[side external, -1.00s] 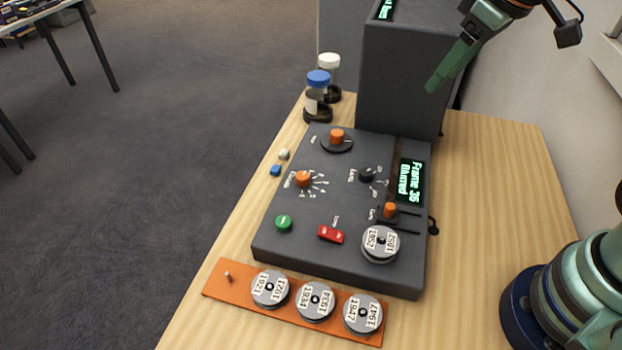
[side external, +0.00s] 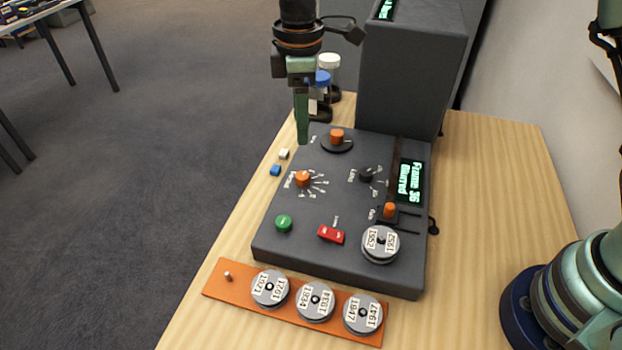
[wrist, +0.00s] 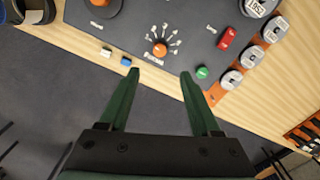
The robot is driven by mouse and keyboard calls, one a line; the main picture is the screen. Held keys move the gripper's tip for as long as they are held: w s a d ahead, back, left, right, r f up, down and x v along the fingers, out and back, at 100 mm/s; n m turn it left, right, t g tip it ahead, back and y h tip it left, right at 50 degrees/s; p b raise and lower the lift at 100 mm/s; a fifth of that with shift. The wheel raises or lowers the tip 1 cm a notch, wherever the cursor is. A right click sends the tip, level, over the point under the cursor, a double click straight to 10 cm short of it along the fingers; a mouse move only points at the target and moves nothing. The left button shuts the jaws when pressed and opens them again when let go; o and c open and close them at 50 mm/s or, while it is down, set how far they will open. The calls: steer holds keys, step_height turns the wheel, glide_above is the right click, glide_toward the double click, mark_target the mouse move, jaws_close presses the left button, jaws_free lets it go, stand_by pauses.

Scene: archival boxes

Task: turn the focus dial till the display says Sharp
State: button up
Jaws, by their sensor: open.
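The focus dial (side external: 303,178) is a small orange knob with a ring of tick labels, on the left of the dark sloped panel (side external: 330,262). It also shows in the wrist view (wrist: 160,50), where its label reads Focus. The display (side external: 411,182) at the panel's right has green text that reads Frame 36, Blurred. My gripper (side external: 302,140) hangs pointing down near the panel's far left edge, apart from the dial. In the wrist view my gripper (wrist: 160,73) has its fingers spread and empty, with the dial beyond the gap between the tips.
Another orange knob (side external: 337,136), a black knob (side external: 367,174), an orange slider knob (side external: 390,210), a green button (side external: 284,223) and a red switch (side external: 331,234) surround the dial. A tall grey housing (side external: 405,85) and capped jars (side external: 330,62) stand behind. Reels lie on an orange strip (side external: 240,288).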

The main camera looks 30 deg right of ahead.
mark_target(302, 175)
step_height(302, 175, down, 12)
steer(key=shift+f, duration=0.1)
stand_by(0.5)
jaws_close()
